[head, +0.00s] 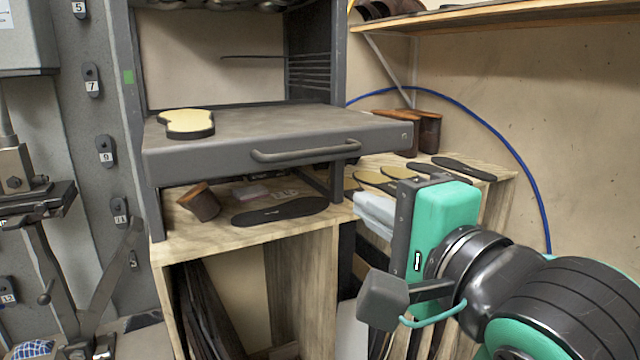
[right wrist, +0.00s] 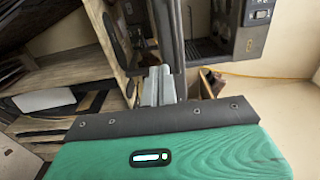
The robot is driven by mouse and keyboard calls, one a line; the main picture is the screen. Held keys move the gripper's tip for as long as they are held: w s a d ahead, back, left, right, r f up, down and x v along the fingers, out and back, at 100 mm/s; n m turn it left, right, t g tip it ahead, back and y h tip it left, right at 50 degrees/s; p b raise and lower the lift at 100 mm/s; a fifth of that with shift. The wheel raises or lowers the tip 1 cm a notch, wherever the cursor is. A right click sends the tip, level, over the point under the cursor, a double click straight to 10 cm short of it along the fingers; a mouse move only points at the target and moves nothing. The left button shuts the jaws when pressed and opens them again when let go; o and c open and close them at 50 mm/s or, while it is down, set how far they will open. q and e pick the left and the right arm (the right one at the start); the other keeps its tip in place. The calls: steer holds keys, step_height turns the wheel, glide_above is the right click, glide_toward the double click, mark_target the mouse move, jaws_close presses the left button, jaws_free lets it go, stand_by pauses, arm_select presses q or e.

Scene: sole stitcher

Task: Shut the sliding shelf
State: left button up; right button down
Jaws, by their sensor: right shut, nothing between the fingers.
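The grey sliding shelf (head: 240,135) juts forward out of the dark metal frame (head: 140,130), so it stands open. A bar handle (head: 305,152) runs along its front panel. A cream-topped sole piece (head: 187,122) lies on its left part. My right gripper (head: 372,213) is shut and empty, below and to the right of the handle and apart from it. Its pale fingers (right wrist: 158,86) also show in the right wrist view, near a long dark bar that I cannot surely name. My left gripper is not in view.
Below the shelf is a wooden bench (head: 245,232) with a dark sole (head: 280,211) and a brown block (head: 199,201). More soles (head: 464,169) and brown pieces (head: 428,132) are at the right. A wooden wall shelf (head: 490,17) hangs above.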

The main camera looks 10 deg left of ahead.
steer(key=p, duration=0.7)
glide_toward(304, 165)
steer(key=x, duration=0.6)
steer(key=shift+w+a+f, duration=0.1)
steer(key=shift+w+a, duration=0.1)
steer(key=shift+w, duration=0.2)
